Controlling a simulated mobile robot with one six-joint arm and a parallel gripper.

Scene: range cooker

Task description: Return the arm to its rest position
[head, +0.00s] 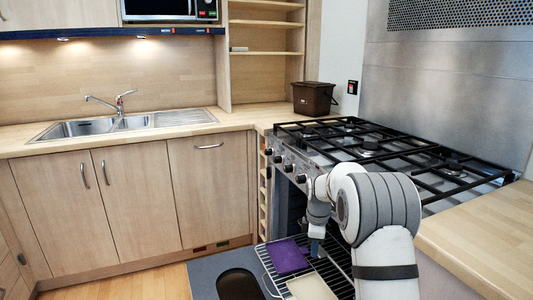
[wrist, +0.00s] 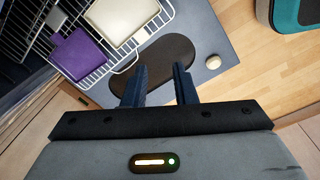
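My arm reaches in front of the range cooker (head: 292,172) in the head view, bent downward over the pulled-out oven rack (head: 335,272). In the wrist view, my gripper (wrist: 160,78) has its two dark fingers apart with nothing between them. The fingers appear over the grey panel (wrist: 205,45) with its dark oval window (wrist: 165,62).
A purple item (head: 288,257) and a cream item (head: 311,287) lie on the rack, close to my arm. The open oven door (head: 207,272) extends over the wooden floor (head: 130,289). The worktop (head: 485,235) lies right of my arm. A teal-edged object (wrist: 297,14) stands on the floor.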

